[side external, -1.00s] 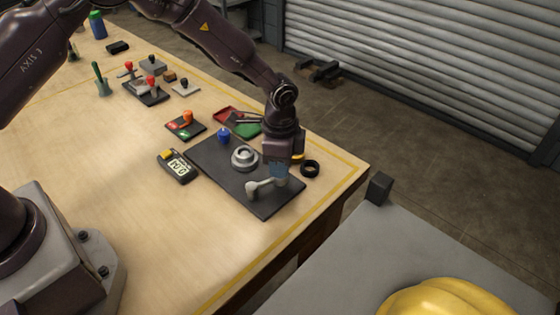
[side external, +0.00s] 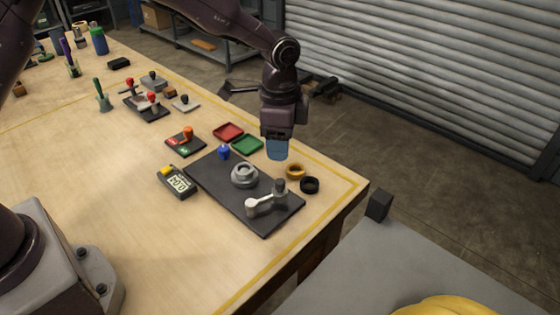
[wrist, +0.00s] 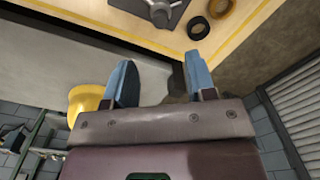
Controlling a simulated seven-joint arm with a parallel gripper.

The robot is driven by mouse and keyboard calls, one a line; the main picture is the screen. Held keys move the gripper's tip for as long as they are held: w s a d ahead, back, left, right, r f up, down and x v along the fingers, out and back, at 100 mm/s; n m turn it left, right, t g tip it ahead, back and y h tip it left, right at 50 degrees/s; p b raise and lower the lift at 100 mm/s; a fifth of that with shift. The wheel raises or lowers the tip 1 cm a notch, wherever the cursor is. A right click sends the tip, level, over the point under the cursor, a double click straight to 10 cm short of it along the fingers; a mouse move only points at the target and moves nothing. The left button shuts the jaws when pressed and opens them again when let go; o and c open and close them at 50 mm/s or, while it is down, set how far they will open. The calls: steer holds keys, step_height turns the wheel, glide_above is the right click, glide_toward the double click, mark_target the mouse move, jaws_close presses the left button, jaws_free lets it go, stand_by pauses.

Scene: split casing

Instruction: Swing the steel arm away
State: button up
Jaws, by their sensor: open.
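The steel arm (side external: 265,207) lies low over the front end of a dark plate (side external: 225,190). Its pale rounded end points left, and a darker upright post (side external: 279,187) stands at its right end. A round grey casing part (side external: 244,175) sits mid-plate, apart from the arm. My gripper (side external: 277,150) is raised above and behind the plate, touching nothing. In the wrist view its two blue fingers (wrist: 160,68) are spread with nothing between them. Part of the steel arm shows at the top of that view (wrist: 160,12).
An orange-brown ring (side external: 296,171) and a black ring (side external: 310,185) lie beside the plate. Red (side external: 228,131) and green (side external: 247,145) trays stand behind it. Bare tabletop lies in front.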

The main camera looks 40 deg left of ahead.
steer(key=shift+r, duration=1.35)
steer(key=s+a+r+n+t, duration=0.2)
steer(key=s+r, duration=0.3)
steer(key=s, duration=0.3)
steer(key=s+a+r+n+t, duration=0.1)
steer(key=s+a+r+n, duration=0.4)
steer(key=s, duration=0.4)
steer(key=s+a+r+n+t, duration=0.2)
steer(key=s+a+r+n, duration=0.2)
steer(key=s, duration=0.5)
step_height(320, 180, up, 2)
steer(key=shift+t, duration=0.3)
